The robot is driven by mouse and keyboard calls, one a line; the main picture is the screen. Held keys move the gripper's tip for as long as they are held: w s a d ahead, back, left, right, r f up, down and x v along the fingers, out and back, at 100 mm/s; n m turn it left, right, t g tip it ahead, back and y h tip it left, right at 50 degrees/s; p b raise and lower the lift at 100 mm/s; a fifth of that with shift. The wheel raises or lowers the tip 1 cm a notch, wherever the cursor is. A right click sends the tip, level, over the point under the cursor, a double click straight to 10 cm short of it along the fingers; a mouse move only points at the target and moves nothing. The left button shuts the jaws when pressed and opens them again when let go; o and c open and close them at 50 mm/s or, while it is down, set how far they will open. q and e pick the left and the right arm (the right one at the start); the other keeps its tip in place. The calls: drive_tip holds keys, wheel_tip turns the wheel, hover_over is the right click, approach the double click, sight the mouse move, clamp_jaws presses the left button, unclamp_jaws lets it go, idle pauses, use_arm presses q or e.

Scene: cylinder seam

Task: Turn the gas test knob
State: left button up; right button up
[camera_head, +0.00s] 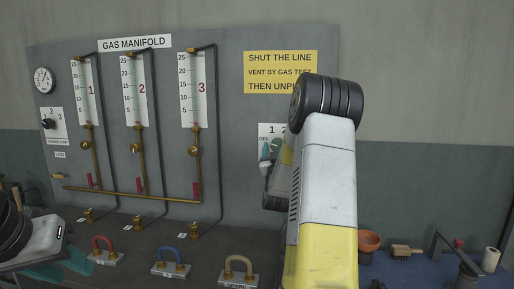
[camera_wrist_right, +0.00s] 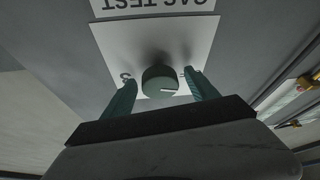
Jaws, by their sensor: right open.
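The gas test knob (camera_wrist_right: 160,81) is a round grey-green knob with a pale mark, on a white plate (camera_wrist_right: 122,42) whose GAS TEST label appears upside down in the right wrist view. My right gripper (camera_wrist_right: 160,88) is open, with one teal fingertip on each side of the knob. Gaps show between the fingers and the knob, so it is not gripped. In the head view the plate (camera_head: 264,130) is partly covered by my right arm, and I cannot make out the knob there. My left gripper (camera_head: 66,264) is at the lower left, its teal fingers apart and empty.
The gas manifold panel (camera_head: 235,120) carries three gauge tubes, brass valves and another dial (camera_head: 48,123).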

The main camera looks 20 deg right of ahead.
drive_tip(key=c, duration=1.4)
drive_tip(key=shift+o, duration=0.2)
drive_tip(key=shift+w+m, duration=0.1)
drive_tip(key=shift+m, duration=0.2)
drive_tip(key=m+g+h, duration=0.1)
drive_tip(key=m, duration=0.2)
drive_tip(key=m+g+h, duration=0.1)
drive_tip(key=m+h, duration=0.1)
drive_tip(key=m, duration=0.1)
drive_tip(key=shift+r+m+g+h, duration=0.1)
drive_tip(key=shift+m+g+h, duration=0.6)
drive_tip(key=shift+m, duration=1.2)
drive_tip(key=shift+m+g+h, duration=0.4)
drive_tip(key=shift+m+g, duration=0.5)
drive_tip(key=shift+m, duration=1)
